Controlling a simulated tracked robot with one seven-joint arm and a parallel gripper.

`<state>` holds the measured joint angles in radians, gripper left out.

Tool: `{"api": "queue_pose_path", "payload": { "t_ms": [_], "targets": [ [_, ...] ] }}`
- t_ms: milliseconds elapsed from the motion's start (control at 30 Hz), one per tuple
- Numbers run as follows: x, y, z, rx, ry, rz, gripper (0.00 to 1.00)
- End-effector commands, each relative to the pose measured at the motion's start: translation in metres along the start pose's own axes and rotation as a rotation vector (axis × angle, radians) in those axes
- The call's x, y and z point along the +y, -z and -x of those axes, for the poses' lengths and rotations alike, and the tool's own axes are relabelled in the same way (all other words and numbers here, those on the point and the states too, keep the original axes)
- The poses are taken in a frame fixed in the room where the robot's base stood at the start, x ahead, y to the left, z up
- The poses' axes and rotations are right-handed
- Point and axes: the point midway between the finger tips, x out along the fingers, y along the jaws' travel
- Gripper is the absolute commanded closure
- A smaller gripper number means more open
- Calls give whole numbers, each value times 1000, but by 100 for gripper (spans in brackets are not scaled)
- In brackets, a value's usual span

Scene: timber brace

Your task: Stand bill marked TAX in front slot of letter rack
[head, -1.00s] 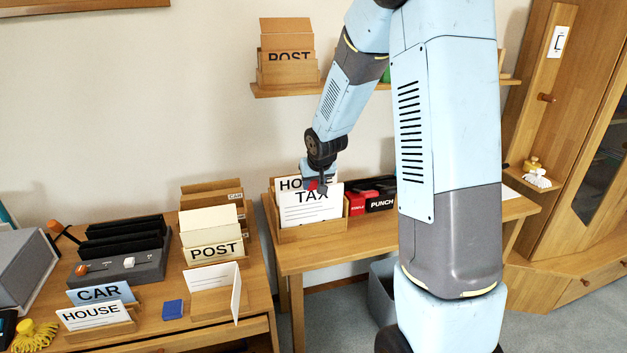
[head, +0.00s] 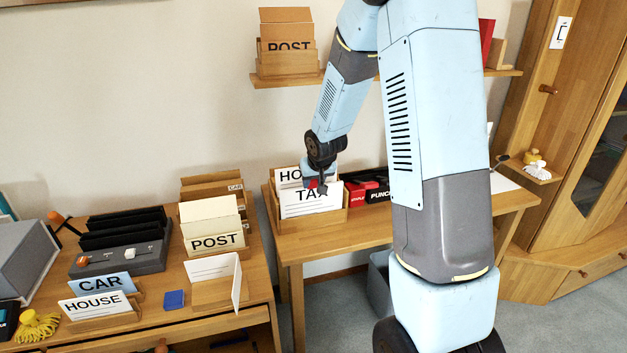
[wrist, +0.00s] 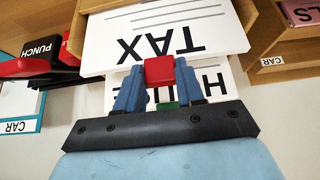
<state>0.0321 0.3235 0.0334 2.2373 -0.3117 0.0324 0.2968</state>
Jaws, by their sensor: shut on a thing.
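The white bill marked TAX (head: 312,205) stands upright in the wooden letter rack (head: 333,222) on the right-hand desk, in front of a card marked HOUSE (head: 288,174). The rack's front wall covers its lower edge. My gripper (head: 318,186) is at the bill's top edge, shut on it. In the wrist view the TAX bill (wrist: 200,58) appears upside down. A red block (wrist: 159,71) sits between my fingertips at its edge, and the HOUSE card (wrist: 213,83) shows behind my fingers. Whether the bill touches the slot's bottom is hidden.
Red and black boxes marked PUNCH (head: 379,194) stand right of the rack. The left desk holds racks with POST (head: 215,241), CAR (head: 101,283) and HOUSE (head: 93,305) cards. A shelf (head: 285,80) with another POST rack hangs above my gripper.

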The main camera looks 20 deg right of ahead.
Motion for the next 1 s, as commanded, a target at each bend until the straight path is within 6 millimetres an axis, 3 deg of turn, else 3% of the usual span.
{"api": "queue_pose_path", "payload": {
  "t_ms": [167, 200, 400, 500, 633, 900, 1000],
  "targets": [
    [0, 0, 0, 0, 0, 0, 100],
    [0, 0, 0, 0, 0, 0, 59],
    [0, 0, 0, 0, 0, 0, 40],
    [0, 0, 0, 0, 0, 0, 33],
    [0, 0, 0, 0, 0, 0, 33],
    [0, 0, 0, -1, 0, 0, 8],
    [0, 0, 0, -1, 0, 0, 7]
  ]
}}
